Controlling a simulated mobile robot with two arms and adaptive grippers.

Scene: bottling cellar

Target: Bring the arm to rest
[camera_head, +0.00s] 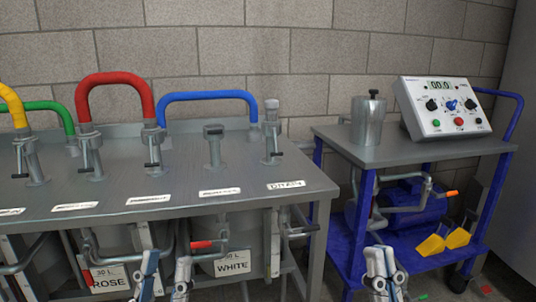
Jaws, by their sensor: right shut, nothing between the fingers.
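My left gripper (166,268) shows at the bottom edge, left of centre. Its two fingers point up and stand apart, with nothing seen between them. It appears in front of the lower part of the grey bench, between the ROSE and WHITE signs. My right gripper (380,262) shows at the bottom edge, right of centre. Its fingers are together and empty, in front of the blue cart's lower part. Most of both arms lies below the picture.
The grey bench (110,215) carries valves and yellow, green, red and blue hoses. The ROSE sign (108,281) and WHITE sign (232,264) hang below. A cart (415,148) holds a metal canister (368,122) and a control box (443,107). A gap separates bench and cart.

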